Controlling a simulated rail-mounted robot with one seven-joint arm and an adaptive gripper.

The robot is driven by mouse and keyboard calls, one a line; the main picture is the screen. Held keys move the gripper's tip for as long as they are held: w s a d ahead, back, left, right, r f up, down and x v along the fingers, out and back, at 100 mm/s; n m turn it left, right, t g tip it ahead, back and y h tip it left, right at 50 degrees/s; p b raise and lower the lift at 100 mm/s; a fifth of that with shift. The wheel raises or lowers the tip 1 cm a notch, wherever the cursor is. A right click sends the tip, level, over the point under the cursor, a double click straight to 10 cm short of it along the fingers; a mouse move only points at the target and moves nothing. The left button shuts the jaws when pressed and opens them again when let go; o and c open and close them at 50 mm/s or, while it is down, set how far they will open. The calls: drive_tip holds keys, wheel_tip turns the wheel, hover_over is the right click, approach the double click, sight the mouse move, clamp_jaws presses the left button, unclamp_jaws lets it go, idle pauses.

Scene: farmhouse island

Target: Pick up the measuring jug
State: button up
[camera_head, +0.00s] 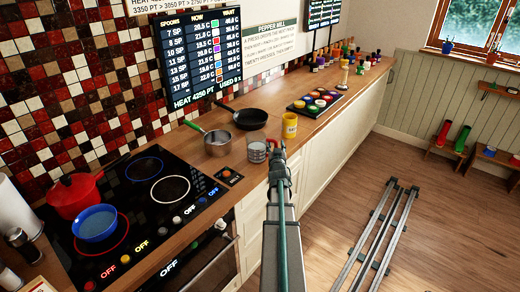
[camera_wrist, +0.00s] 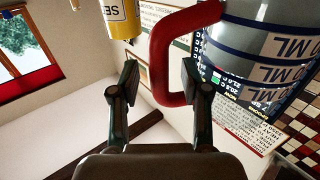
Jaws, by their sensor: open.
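The measuring jug is clear with dark bands and stands on the wooden counter in the head view (camera_head: 257,152). In the wrist view the jug (camera_wrist: 265,50) fills the upper right, with "ML" labels and a red handle (camera_wrist: 160,60). My gripper (camera_head: 273,150) is right beside the jug, on its right side in the head view. In the wrist view my gripper (camera_wrist: 157,78) is open, with the handle showing between its two fingers. I cannot tell whether either finger touches the handle.
A yellow tin (camera_head: 289,125) stands close behind the jug and shows in the wrist view (camera_wrist: 121,18). A steel saucepan (camera_head: 217,143) and a black frying pan (camera_head: 251,118) are to the left and behind. A tray of coloured pots (camera_head: 316,101) lies farther back.

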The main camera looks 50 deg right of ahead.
clamp_jaws()
drive_tip(key=shift+r, duration=0.1)
idle(0.4)
wheel_tip(320, 180, up, 10)
drive_tip(key=shift+f+p, duration=0.1)
drive_tip(key=shift+p, duration=0.55)
drive_tip(key=c, duration=0.7)
unclamp_jaws()
clamp_jaws()
